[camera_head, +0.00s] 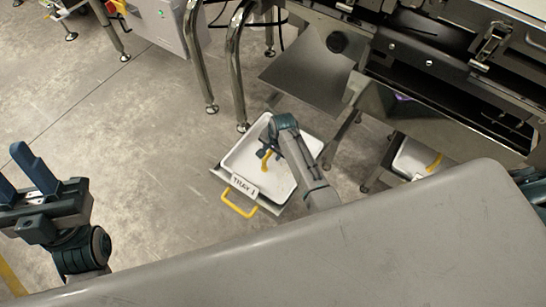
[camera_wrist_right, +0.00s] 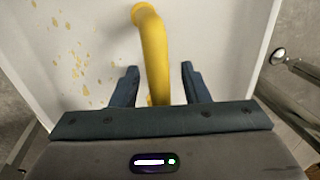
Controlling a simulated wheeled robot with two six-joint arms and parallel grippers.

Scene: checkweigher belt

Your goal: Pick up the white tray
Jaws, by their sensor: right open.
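The white tray (camera_head: 245,157) sits low near the floor at the centre of the head view. A "TRAY 1" label (camera_head: 244,187) and a yellow handle (camera_head: 238,203) are at its near edge. My right gripper (camera_head: 266,156) is over the tray's inside, partly hidden by its arm. In the right wrist view its fingers (camera_wrist_right: 160,86) are open, one on each side of a yellow bar (camera_wrist_right: 154,50). The white tray surface (camera_wrist_right: 215,35) behind the bar has yellow specks. My left gripper (camera_head: 30,178) is at the far left, away from the tray, its fingers apart and empty.
Metal legs (camera_head: 236,75) stand just behind the tray. The conveyor machine (camera_head: 430,60) fills the upper right. A second white tray (camera_head: 408,158) with a yellow handle lies to the right, partly hidden. Open floor (camera_head: 130,130) lies to the left.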

